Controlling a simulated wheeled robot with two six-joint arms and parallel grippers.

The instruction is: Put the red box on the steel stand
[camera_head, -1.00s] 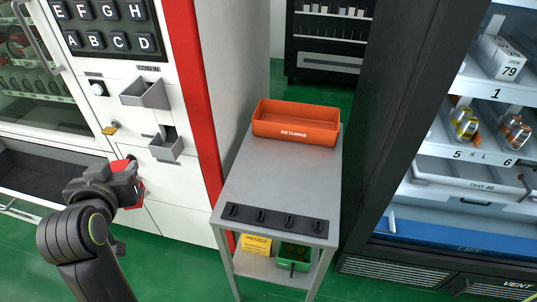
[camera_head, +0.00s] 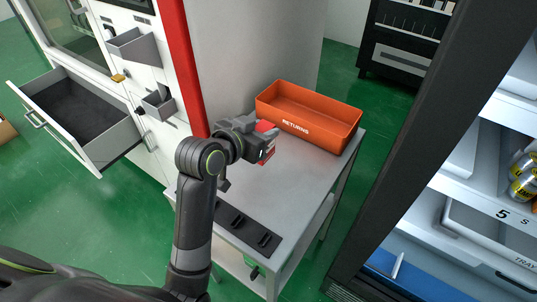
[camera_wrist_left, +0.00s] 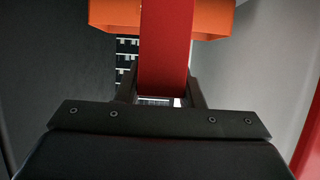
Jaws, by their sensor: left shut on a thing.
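The red box (camera_head: 268,154) is in my left gripper (camera_head: 264,140), which is shut on it. In the head view the gripper partly hides the box, over the left part of the steel stand (camera_head: 306,172). I cannot tell whether the box touches the stand's grey top. In the left wrist view the red box (camera_wrist_left: 166,55) stands out as a tall red strip between the fingers of the left gripper (camera_wrist_left: 166,92). My right gripper is not in view.
An orange RETURNS bin (camera_head: 295,126) stands on the far part of the stand. A black slotted strip (camera_head: 246,226) lies along the near edge, partly behind my arm. The top between them is bare. An open drawer (camera_head: 87,155) juts out at left; a dark cabinet stands at right.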

